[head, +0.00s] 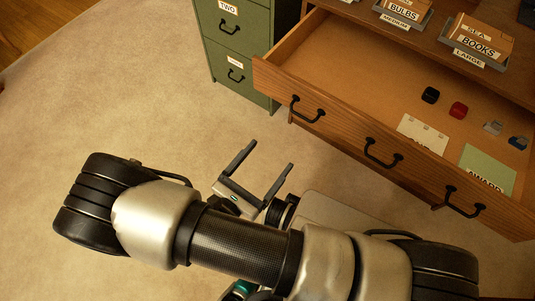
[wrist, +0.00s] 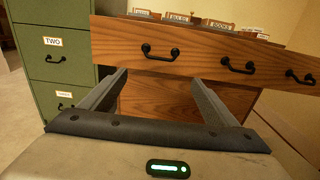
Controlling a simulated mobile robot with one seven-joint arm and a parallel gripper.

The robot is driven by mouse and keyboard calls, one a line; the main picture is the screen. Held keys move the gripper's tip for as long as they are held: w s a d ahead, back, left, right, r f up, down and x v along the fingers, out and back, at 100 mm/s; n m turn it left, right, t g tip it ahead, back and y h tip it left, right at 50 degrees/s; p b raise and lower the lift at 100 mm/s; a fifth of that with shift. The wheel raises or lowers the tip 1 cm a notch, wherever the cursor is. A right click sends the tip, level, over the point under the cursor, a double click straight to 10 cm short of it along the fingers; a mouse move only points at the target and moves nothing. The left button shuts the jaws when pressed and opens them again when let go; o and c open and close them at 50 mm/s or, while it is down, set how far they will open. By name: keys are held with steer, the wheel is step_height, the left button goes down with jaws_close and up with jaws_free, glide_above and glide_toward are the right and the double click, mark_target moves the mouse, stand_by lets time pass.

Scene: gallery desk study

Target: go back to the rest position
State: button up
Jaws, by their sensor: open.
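My gripper (head: 267,162) is open and empty over the carpet, in front of the open wooden drawer (head: 345,130). Its two fingers are spread and also show in the wrist view (wrist: 158,80), pointing toward the drawer front (wrist: 200,48). The fingers are apart from the drawer and its handles in the head view. My arm lies across the lower part of the head view and is bent.
The drawer holds a black item (head: 430,95), a red item (head: 458,110), a green award sheet (head: 487,168) and other small things. Labelled card boxes (head: 480,38) stand on the desk. A green cabinet (head: 238,60) stands left of it. Carpet (head: 110,90) at left is clear.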

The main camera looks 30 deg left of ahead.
steer(key=w+d+r+m+g+h, duration=0.4)
steer(key=d+r+m+g, duration=0.2)
steer(key=r+m, duration=0.15)
steer(key=w+d+r+m+g+h, duration=0.4)
steer(key=d+r+m+g, duration=0.2)
steer(key=r+m, duration=0.15)
steer(key=s+d+r+m+g+y, duration=0.1)
steer(key=d+r+m+g+y, duration=0.3)
steer(key=d+r+m+y, duration=0.75)
steer(key=s+d+r+m+t+p, duration=0.1)
steer(key=d+r+m+t+p, duration=0.1)
steer(key=r+p, duration=0.8)
steer(key=d+r+m+t+p, duration=0.1)
steer(key=d+r+m+p, duration=0.3)
steer(key=r+p, duration=0.7)
step_height(320, 180, up, 9)
steer(key=shift+s+d+m+t+h, duration=0.15)
steer(key=shift+s+m+t+h, duration=0.25)
steer(key=shift+m, duration=0.45)
